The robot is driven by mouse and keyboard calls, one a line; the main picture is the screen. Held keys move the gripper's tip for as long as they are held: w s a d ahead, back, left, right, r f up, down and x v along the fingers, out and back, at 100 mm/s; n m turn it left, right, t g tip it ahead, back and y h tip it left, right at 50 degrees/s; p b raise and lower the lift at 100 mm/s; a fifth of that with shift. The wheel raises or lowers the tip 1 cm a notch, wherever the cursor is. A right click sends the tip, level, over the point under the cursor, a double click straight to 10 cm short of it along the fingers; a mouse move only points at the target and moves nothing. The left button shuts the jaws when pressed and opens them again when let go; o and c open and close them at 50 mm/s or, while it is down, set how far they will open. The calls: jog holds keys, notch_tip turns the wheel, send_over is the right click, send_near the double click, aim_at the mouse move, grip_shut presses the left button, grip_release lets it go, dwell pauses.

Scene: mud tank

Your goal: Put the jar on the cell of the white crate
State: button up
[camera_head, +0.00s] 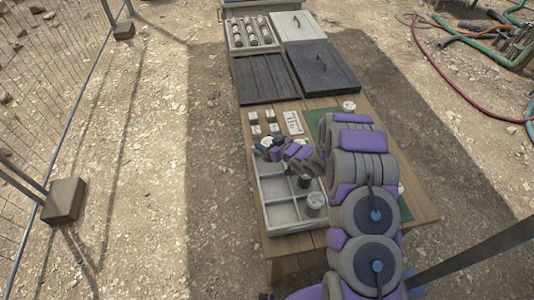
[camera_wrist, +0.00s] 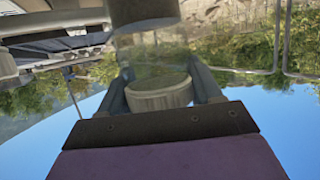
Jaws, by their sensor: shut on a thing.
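The white crate (camera_head: 286,213) stands on the near part of the wooden table and is split into cells by thin walls. A jar with a pale lid (camera_head: 314,200) stands in its near right cell, and a dark round thing (camera_head: 304,181) sits in the cell behind it. My gripper (camera_head: 267,149) is over the crate's far left end in the head view. In the wrist view its fingers (camera_wrist: 165,92) are shut on a clear jar (camera_wrist: 150,65) with a pale lid and a dark end. The jar's height above the crate is hard to tell.
Behind the crate lie small dark blocks and white cards (camera_head: 292,123). Farther back are dark lidded boxes (camera_head: 323,67) and a tray of cylinders (camera_head: 251,33). A small pale-topped jar (camera_head: 348,106) stands on the green mat (camera_head: 315,121). My arm covers the table's right side.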

jog(key=shift+f+b, duration=0.5)
jog(key=shift+f, duration=1.8)
jog(key=o, duration=1.4)
jog(key=shift+o, duration=0.2)
